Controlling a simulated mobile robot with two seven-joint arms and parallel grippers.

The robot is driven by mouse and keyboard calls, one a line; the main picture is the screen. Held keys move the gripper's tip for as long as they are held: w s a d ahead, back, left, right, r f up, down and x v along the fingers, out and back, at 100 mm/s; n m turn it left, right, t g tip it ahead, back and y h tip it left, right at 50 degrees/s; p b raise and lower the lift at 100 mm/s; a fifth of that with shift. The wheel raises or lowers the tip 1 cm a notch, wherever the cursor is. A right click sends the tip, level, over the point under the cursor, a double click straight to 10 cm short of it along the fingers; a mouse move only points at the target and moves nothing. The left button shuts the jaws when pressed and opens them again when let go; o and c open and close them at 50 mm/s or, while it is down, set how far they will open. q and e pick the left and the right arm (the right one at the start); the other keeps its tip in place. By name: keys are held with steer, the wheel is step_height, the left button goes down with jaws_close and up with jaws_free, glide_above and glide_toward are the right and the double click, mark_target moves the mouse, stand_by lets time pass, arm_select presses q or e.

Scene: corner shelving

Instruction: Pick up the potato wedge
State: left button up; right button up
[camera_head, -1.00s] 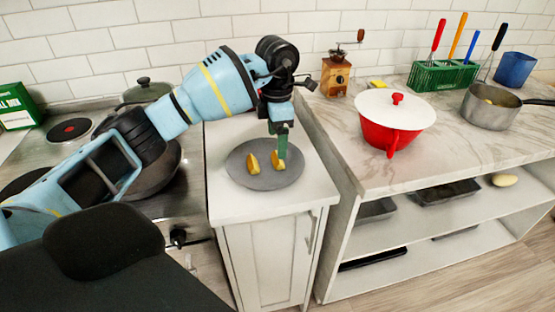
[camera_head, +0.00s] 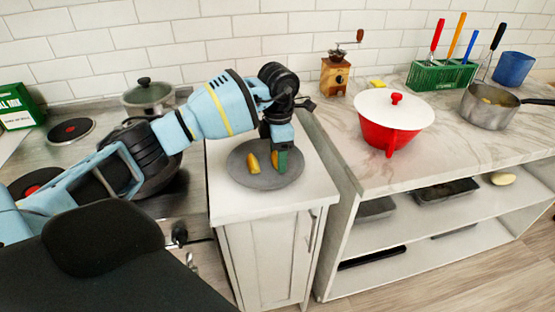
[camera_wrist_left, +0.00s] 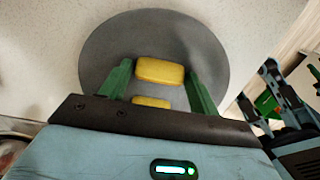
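Two yellow potato wedges lie on a round grey plate (camera_head: 240,177). The left wedge (camera_head: 252,163) stands clear of my gripper. The other wedge (camera_head: 274,160) is partly hidden behind the green fingers of my left gripper (camera_head: 281,162), which is low over the plate. In the left wrist view, the fingers of my left gripper (camera_wrist_left: 159,72) are apart, with one wedge (camera_wrist_left: 160,71) between their tips. I cannot tell if they touch it. The second wedge (camera_wrist_left: 150,102) is partly hidden by the gripper body. My right gripper is absent from the head view.
The plate is on a white cabinet top (camera_head: 225,205). A red pot with a white lid (camera_head: 392,125) stands on the marble counter at right.

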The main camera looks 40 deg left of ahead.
arm_select(q)
steer(key=c, duration=0.6)
steer(key=shift+r, duration=0.1)
steer(key=shift+r, duration=0.5)
step_height(320, 180, up, 2)
steer(key=shift+r, duration=0.2)
steer(key=s+d, duration=0.3)
steer(key=s, duration=0.4)
steer(key=s+d+r, duration=0.1)
steer(key=s+d, duration=0.3)
steer(key=s, duration=0.3)
steer(key=shift+d+r, duration=0.2)
steer(key=shift+d, duration=0.1)
